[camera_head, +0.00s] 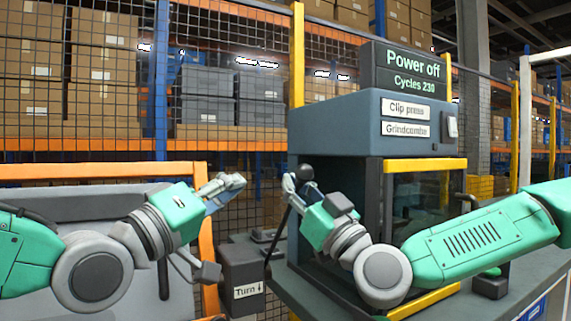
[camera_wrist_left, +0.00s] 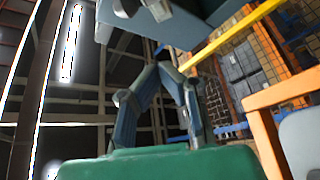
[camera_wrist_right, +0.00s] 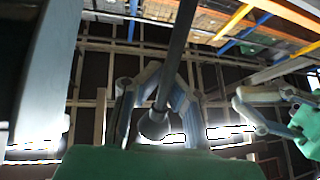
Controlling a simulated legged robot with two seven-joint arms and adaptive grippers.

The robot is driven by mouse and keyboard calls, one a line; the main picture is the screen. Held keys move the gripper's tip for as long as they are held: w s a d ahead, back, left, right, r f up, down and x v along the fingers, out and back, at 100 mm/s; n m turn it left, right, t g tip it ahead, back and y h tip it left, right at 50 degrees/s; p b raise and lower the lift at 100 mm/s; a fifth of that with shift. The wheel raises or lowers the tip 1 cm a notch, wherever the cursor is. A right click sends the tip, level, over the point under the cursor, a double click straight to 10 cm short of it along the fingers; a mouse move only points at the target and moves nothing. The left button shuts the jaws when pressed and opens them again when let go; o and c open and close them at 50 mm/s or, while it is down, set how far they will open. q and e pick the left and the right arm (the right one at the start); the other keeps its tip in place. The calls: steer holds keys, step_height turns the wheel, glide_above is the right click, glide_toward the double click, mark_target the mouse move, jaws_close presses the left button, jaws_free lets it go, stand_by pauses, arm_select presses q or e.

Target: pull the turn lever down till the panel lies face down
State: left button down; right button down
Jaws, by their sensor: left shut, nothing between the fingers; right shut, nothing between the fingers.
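The turn lever (camera_head: 284,218) is a dark rod with a black ball knob (camera_head: 306,172), rising at a tilt from a dark box labelled "Turn ↓" (camera_head: 243,278). My right gripper (camera_head: 289,182) is shut beside the knob. In the right wrist view the rod and knob (camera_wrist_right: 153,124) cross in front of its fingers (camera_wrist_right: 155,72); contact is unclear. The grey panel (camera_head: 75,215) is at the left in an orange frame (camera_head: 100,170), partly hidden by my left arm. Which face it shows is unclear. My left gripper (camera_head: 236,183) is shut and empty, left of the knob.
A dark blue machine (camera_head: 350,120) with a "Power off, Cycles 230" display (camera_head: 412,70) stands just right of the lever, above a grey bench (camera_head: 330,300). A wire fence (camera_head: 225,60) and shelves are behind.

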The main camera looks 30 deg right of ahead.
steer(key=shift+d+r, duration=0.1)
arm_select(q)
steer(key=d+r, duration=0.3)
steer(key=d, duration=0.6)
steer(key=shift+w+d+r+h, duration=0.2)
steer(key=shift+w+d+h, duration=0.05)
steer(key=shift+h, duration=0.05)
steer(key=shift+s+d+f+m+g+h, duration=0.1)
steer(key=shift+s+f+m+g+h, duration=0.1)
steer(key=shift+s+f+m, duration=0.2)
steer(key=shift+s+f+m+g+h, duration=0.1)
steer(key=shift+s+f+m+g, duration=0.15)
steer(key=shift+s, duration=0.2)
arm_select(e)
steer(key=c, duration=1.6)
jaws_free()
arm_select(q)
steer(key=shift+r, duration=0.1)
arm_select(e)
steer(key=shift+o, duration=0.2)
